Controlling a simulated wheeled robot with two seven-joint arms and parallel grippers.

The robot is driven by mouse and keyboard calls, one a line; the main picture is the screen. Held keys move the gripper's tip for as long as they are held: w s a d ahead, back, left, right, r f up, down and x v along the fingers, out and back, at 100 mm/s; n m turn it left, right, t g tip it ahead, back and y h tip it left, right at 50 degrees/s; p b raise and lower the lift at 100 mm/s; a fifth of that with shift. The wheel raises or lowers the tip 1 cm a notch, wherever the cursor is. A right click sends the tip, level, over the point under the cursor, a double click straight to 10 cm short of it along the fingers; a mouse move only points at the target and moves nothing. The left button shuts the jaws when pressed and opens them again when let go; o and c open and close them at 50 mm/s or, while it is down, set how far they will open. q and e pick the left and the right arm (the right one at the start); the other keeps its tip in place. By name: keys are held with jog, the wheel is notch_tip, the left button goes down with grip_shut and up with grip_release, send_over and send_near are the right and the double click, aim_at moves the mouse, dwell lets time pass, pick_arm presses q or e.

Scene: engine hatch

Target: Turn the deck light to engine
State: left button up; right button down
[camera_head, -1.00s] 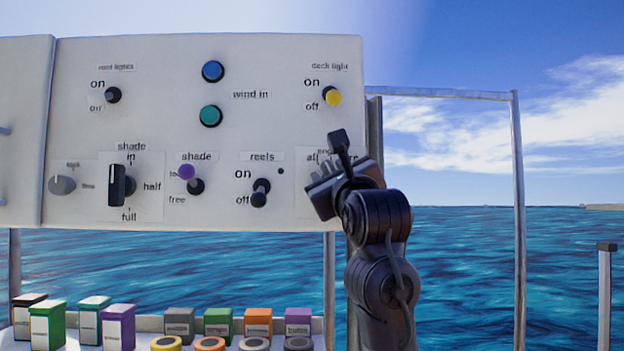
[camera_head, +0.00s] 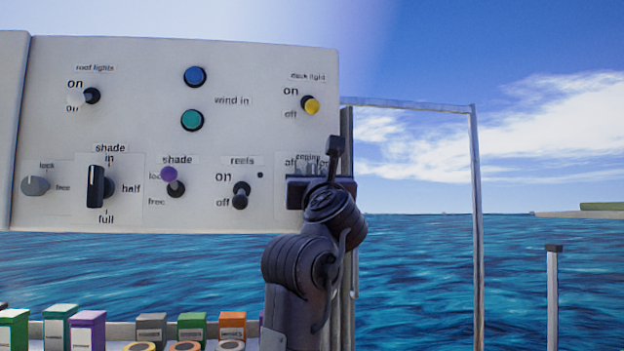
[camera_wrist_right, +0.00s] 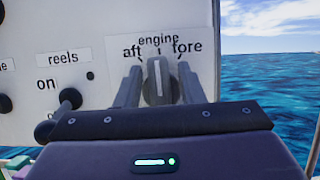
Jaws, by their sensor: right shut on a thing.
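The deck light switch (camera_head: 312,106) has a yellow tip and sits at the panel's upper right, beside the words on and off. The engine knob (camera_wrist_right: 158,80) is a dark grey dial with a pale line, below its label with aft on the left and fore on the right. The line points about straight up, between the two words. My right gripper (camera_head: 318,172) is at the panel's lower right and hides this knob in the head view. In the right wrist view its fingers (camera_wrist_right: 158,88) are on both sides of the knob, shut on it. My left gripper is not in view.
The reels switch (camera_head: 241,195) is just left of my right gripper. The white panel (camera_head: 240,65) also bears blue and green buttons, a purple-tipped shade switch (camera_head: 173,182) and a black shade knob (camera_head: 97,187). Coloured boxes stand below. Open water lies right of a metal frame (camera_head: 475,200).

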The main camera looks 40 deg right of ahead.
jog(key=shift+w+f, duration=0.1)
jog(key=shift+f, duration=0.05)
jog(key=c, duration=1.3)
grip_release()
jog(key=b+v, duration=0.3)
jog(key=v, duration=0.4)
jog(key=shift+s+a+f, duration=0.1)
jog(key=shift+s+a, duration=0.15)
jog(key=shift+s, duration=0.05)
